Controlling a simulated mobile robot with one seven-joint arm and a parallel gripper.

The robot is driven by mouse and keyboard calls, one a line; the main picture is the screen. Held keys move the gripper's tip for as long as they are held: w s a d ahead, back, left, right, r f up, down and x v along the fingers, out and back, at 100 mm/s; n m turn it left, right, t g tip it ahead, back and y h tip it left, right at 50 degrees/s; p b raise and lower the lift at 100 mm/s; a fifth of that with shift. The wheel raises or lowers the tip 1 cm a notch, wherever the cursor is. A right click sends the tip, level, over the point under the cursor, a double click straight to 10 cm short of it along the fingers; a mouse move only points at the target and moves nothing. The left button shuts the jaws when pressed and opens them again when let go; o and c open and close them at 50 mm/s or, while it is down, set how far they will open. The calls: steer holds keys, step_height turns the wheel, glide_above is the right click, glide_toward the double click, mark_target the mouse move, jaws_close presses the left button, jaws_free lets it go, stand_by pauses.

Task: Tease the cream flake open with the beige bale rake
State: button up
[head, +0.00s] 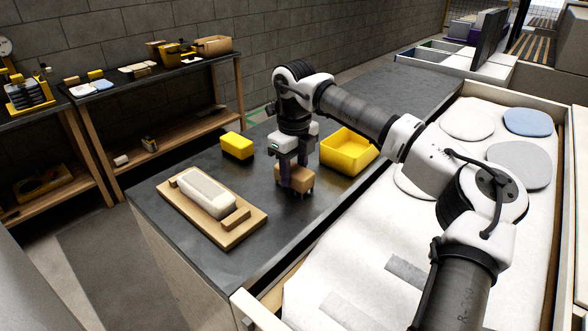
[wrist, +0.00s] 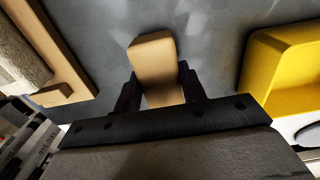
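The cream flake (head: 207,193) is a pale, rounded block lying in a wooden tray (head: 232,238) on the dark counter. Part of the flake (wrist: 20,45) also shows at the left edge of the wrist view. The beige bale rake (head: 295,178) is a tan block with short tines below it, right of the tray. My gripper (head: 293,172) points down over the rake. In the wrist view the rake (wrist: 155,62) sits between the two dark fingers, which appear to press its sides. I cannot tell whether its tines touch the counter.
A yellow block (head: 237,146) stands behind the tray. An open yellow bin (head: 348,148) stands close to the right of my gripper. A pale padded bed (head: 335,255) with round pads lies right of the counter. Shelves (head: 150,95) stand at the back left.

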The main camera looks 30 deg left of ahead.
mark_target(294, 169)
steer(key=shift+c, duration=0.3)
steer(key=shift+r+p, duration=2.3)
steer(key=shift+r, duration=0.8)
steer(key=shift+s, duration=0.1)
